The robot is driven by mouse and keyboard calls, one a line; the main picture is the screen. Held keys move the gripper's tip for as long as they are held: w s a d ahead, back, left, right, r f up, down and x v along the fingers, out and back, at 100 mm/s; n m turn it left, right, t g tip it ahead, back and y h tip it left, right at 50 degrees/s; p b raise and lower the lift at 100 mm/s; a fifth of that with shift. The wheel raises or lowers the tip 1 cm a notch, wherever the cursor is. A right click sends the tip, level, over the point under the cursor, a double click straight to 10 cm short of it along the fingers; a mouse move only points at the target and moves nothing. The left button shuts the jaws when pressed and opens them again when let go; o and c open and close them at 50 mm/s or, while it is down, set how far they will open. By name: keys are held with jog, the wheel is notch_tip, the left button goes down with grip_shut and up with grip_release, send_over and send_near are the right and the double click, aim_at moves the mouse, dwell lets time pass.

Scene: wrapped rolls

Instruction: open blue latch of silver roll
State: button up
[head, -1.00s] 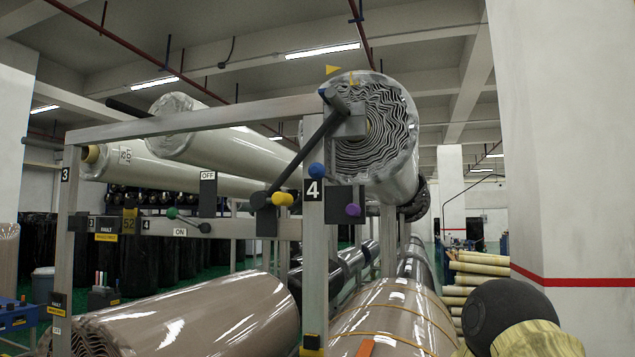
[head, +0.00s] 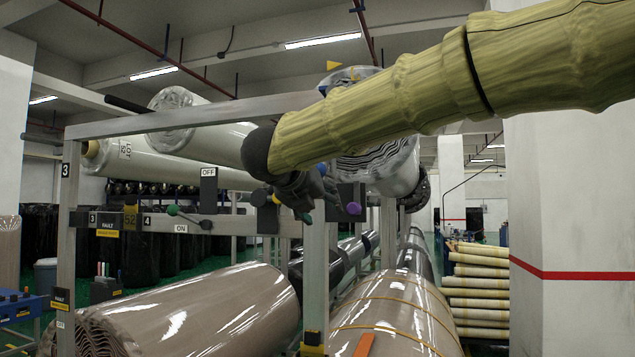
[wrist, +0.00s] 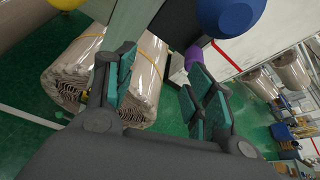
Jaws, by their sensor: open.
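The silver roll (head: 403,172) lies high on the rack, its wavy end facing me and partly covered by my arm. A blue knob (head: 322,168) shows just below my arm, near the post by the silver roll. In the wrist view a blue knob (wrist: 230,14) is large and close at the top right, outside the jaws. My gripper (head: 300,197) is at the post, left of the silver roll's lower part. In the wrist view my gripper (wrist: 160,66) is open, with nothing between its green pads. The dark bar seen earlier is mostly hidden by my arm.
A purple knob (head: 353,208) is right of the post; a yellow knob (head: 276,199) is left of it. A green-knobbed lever (head: 173,210) sits farther left. Brown wrapped rolls (head: 205,305) lie below. A white pillar (head: 570,215) stands at the right.

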jog(key=s+a+r+m+y, duration=0.1)
jog(key=s+a+r+m, duration=0.2)
jog(key=s+r, duration=0.7)
jog(key=w+d+p, duration=0.1)
jog(key=w, duration=0.2)
jog(key=w+f+p, duration=0.1)
jog(key=w+p, duration=0.1)
jog(key=w, duration=0.2)
jog(key=w+d+p, duration=0.1)
jog(key=w+p, duration=0.1)
jog(key=w, duration=0.2)
jog(key=shift+w+d+f, duration=0.25)
jog(key=shift+d+f, duration=0.1)
jog(key=shift+f, duration=0.05)
grip_shut()
